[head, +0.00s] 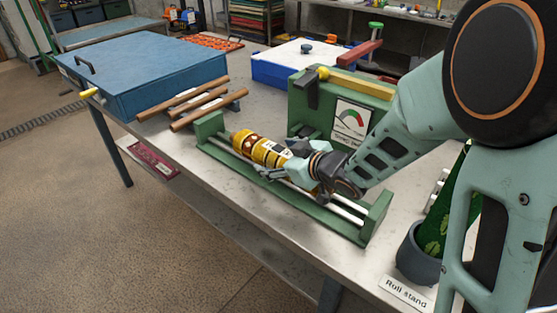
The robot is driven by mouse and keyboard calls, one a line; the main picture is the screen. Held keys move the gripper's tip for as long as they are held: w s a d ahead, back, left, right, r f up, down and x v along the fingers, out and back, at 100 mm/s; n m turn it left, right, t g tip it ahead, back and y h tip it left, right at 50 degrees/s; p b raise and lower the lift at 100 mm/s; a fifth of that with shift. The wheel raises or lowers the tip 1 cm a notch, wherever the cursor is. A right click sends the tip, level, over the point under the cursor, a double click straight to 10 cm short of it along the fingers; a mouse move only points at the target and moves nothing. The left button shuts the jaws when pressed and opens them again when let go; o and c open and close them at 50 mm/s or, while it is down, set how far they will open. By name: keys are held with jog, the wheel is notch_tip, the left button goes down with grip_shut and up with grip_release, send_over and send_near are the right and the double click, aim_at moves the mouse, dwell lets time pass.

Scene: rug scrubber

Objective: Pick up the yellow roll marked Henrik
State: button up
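A yellow roll (258,149) with dark and pale bands lies lengthwise on the rails of a green stand (373,222). Any name on it is too small to read. One finger shows on the far side of the roll and one on the near side.
A green box with a dial (351,121) stands close behind the stand. Wooden rods (208,110) and a blue lidded box (150,72) lie to the left. A grey pot (418,255) and a "Roll stand" label (405,294) are at right. The table's front edge is near the stand.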

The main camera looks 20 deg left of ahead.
jog(key=c, duration=1.5)
jog(key=shift+r, duration=0.1)
jog(key=shift+c, duration=0.2)
jog(key=shift+r, duration=0.1)
